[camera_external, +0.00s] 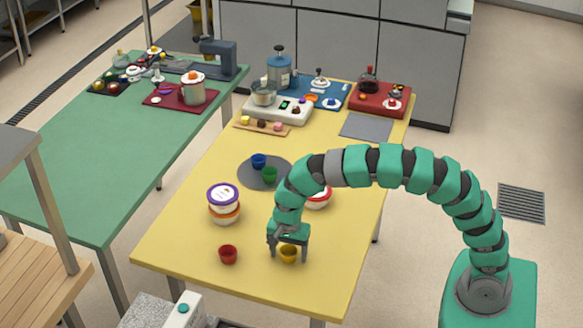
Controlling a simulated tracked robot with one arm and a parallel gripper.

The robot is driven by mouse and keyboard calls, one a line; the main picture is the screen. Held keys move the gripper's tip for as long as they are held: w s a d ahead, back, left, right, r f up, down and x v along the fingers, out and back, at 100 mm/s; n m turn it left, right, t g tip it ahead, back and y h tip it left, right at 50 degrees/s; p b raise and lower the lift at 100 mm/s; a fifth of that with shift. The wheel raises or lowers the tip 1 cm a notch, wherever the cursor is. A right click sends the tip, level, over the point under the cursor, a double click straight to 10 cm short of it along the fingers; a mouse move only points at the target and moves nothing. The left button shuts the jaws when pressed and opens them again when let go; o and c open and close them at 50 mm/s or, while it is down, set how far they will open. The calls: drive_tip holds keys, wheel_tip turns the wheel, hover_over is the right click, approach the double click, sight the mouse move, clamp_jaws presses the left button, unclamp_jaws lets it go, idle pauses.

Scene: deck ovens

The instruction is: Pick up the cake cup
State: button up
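My gripper (289,256) points down near the front edge of the yellow table (180,245). Its fingers are spread, one at each side of a small yellow cup (288,255) that stands on the table. Gaps seem to show between the fingers and the cup; contact cannot be made out. A similar red cup (228,254) stands to the left. A blue cup (258,161) and a green cup (270,175) stand on a round grey mat (250,178) farther back. Which of these cups is the cake cup cannot be told from the picture.
Stacked tubs (223,204) with a purple-rimmed lid stand left of my arm. A red-and-white tub (318,196) is partly hidden behind my arm. A white appliance (278,107), a blue tray (330,90) and a red tray (380,99) fill the table's far end.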

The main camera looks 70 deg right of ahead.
drive_tip(key=c, duration=1)
drive_tip(key=shift+o, duration=0.2)
drive_tip(key=shift+r, duration=0.15)
drive_tip(key=shift+r+p, duration=0.6)
drive_tip(key=shift+r, duration=1.15)
drive_tip(key=shift+s, duration=0.55)
drive_tip(key=s, duration=0.4)
drive_tip(key=s+d+r+p, duration=0.1)
drive_tip(key=s, duration=0.4)
drive_tip(key=s+d, duration=0.1)
drive_tip(key=s, duration=0.3)
drive_tip(key=shift+s+r+p, duration=0.15)
drive_tip(key=shift+s+p, duration=0.05)
drive_tip(key=shift+p, duration=0.1)
drive_tip(key=shift+s+d, duration=0.15)
drive_tip(key=shift+s, duration=0.5)
